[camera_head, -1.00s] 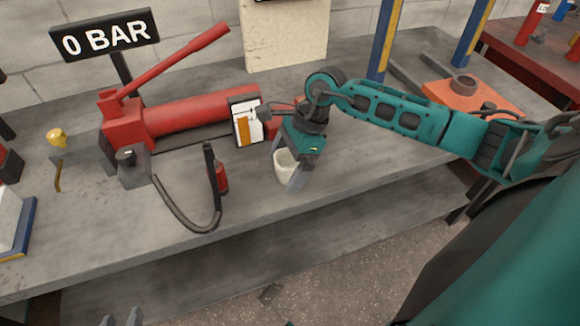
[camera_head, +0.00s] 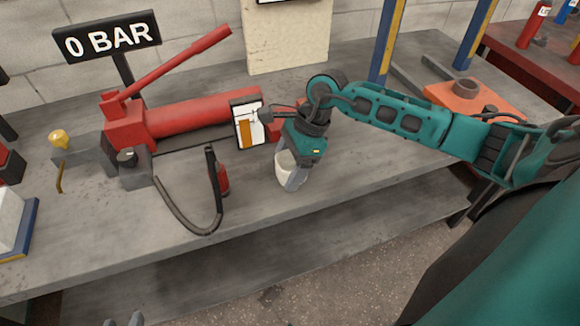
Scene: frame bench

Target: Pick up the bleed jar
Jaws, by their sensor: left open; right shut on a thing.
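The bleed jar (camera_head: 283,163) is a small white cup, upright at the front of the grey bench, right of the black hose. My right gripper (camera_head: 295,180) reaches down over it from above and is shut on its wall. Part of the jar is hidden behind the gripper's fingers. I cannot tell whether its base is clear of the bench top. My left gripper (camera_head: 124,322) shows only its fingertips at the bottom edge, apart and empty, well away from the jar.
A red hand pump (camera_head: 190,117) with a raised handle stands behind, with a "0 BAR" sign (camera_head: 107,37). A black hose (camera_head: 188,222) curves along the bench (camera_head: 120,235) to the left. A white and orange panel (camera_head: 248,125) stands behind the jar. Bare bench lies in front.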

